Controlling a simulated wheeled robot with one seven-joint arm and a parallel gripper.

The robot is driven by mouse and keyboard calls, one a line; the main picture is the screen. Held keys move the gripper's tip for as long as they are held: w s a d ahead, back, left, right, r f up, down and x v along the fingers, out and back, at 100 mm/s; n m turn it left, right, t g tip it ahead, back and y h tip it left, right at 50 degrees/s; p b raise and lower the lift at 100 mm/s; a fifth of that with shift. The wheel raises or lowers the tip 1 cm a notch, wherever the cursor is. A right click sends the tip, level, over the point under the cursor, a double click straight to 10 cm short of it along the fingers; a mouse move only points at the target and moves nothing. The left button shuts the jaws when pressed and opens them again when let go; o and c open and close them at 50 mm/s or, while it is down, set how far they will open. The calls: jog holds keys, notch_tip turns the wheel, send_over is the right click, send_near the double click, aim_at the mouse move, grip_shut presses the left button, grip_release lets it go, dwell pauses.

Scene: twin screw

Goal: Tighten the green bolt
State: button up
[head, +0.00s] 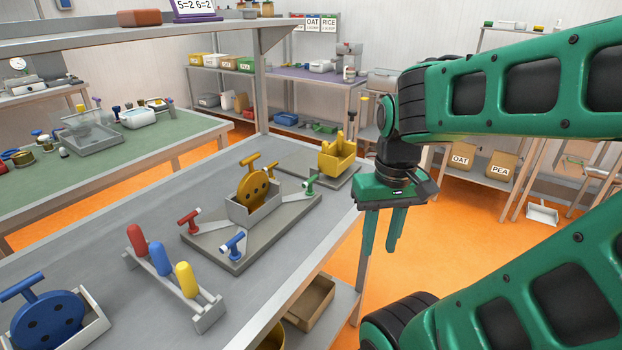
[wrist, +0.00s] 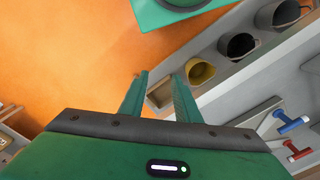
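The green bolt (head: 310,186) stands at the right corner of a grey fixture plate (head: 240,262) on the bench in the head view. A red bolt (head: 188,222) and a blue bolt (head: 233,243) stand on the same plate, around a yellow round piece (head: 257,190) in a grey holder. My gripper (head: 380,250) hangs to the right of the bench edge, apart from the green bolt, fingers pointing down. In the wrist view my gripper (wrist: 160,78) has its fingers apart with nothing between them. A blue bolt (wrist: 293,123) and a red bolt (wrist: 298,152) show at lower right there; I cannot make out the green bolt.
A rack (head: 208,318) with red, blue and yellow handles stands in front of the plate. A blue round piece (head: 42,318) is at the near left. A yellow block (head: 337,160) sits behind the green bolt. An overhead shelf (head: 150,42) spans the bench. Orange floor (head: 440,240) lies open beside it.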

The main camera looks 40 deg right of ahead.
jog(key=w+d+r+n+t, duration=0.1)
jog(key=w+d+r+n, duration=0.15)
jog(key=w+n, duration=0.45)
jog(key=w+d+r+n, duration=0.1)
jog(key=w+r+n, duration=0.2)
jog(key=w+n, duration=0.4)
jog(key=n, duration=1.3)
send_near(315, 175)
jog(key=shift+t+y, duration=0.3)
jog(key=shift+t, duration=0.1)
jog(key=f, duration=0.7)
jog(key=w+f, duration=0.1)
jog(key=f, duration=0.2)
jog(key=shift+a+f, duration=0.1)
jog(key=shift+f, duration=0.25)
jog(key=shift+c, duration=0.6)
grip_shut()
